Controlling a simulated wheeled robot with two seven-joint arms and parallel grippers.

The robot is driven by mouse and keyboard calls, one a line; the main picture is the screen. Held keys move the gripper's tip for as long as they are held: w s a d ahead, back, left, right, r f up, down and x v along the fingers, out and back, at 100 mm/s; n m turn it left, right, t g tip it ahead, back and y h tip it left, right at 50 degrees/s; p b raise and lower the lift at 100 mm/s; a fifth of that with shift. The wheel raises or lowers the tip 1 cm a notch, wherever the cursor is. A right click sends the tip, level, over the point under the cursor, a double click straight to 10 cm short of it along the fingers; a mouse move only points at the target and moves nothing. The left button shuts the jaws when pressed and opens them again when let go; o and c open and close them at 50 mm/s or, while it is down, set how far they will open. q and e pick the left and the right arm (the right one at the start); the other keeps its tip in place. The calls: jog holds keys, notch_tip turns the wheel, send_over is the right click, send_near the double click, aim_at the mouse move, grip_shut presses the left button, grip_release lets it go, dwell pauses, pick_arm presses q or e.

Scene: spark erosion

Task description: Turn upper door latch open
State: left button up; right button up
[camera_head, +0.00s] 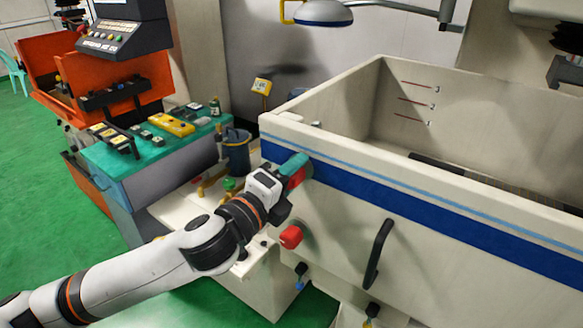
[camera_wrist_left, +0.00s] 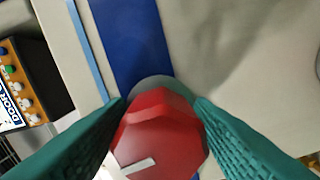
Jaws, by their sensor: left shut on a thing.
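The upper door latch (camera_wrist_left: 162,135) is a red faceted knob with a white mark, on the front of the tank door. In the left wrist view it sits between the two green fingers of my left gripper (camera_wrist_left: 158,112), which is shut on it. In the head view my left gripper (camera_head: 293,168) is at the door's upper left corner, and a bit of the red latch (camera_head: 298,178) shows beside the fingers. A second red latch (camera_head: 291,237) sits lower on the same door (camera_head: 450,240). My right gripper is in neither view.
A black door handle (camera_head: 379,253) stands out right of the lower latch. A teal-topped bench (camera_head: 145,160) with small parts is at the left, with a dark blue canister (camera_head: 236,152) beside it. A panel with coloured buttons (camera_wrist_left: 18,85) shows in the left wrist view.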

pick_arm(q)
jog(key=shift+m+p, duration=0.45)
jog(key=shift+m, duration=0.65)
jog(key=shift+f, duration=0.1)
jog(key=o, duration=0.7)
